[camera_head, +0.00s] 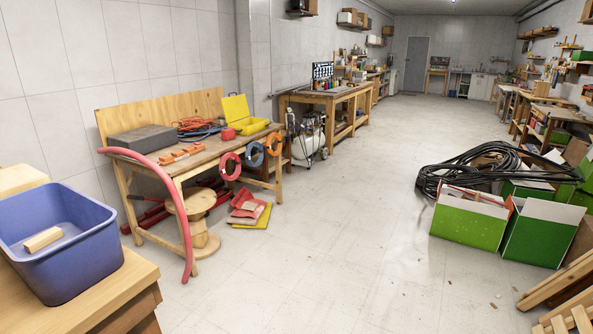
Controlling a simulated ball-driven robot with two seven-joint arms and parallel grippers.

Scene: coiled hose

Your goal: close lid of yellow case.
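The yellow case (249,128) stands toward the right end of a wooden workbench along the left wall. Its lid (237,108) is raised and leans back, so the case is open. What lies inside the case cannot be made out. A small red object (228,134) sits at its left front corner. Neither of my grippers shows in the view.
The workbench (205,150) also bears a grey case (143,139) and coiled hoses (199,126). A pink hose (172,190) hangs off its left end to the floor. A blue bin (70,265) stands near left. Green boxes (470,220) stand right; the middle floor is clear.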

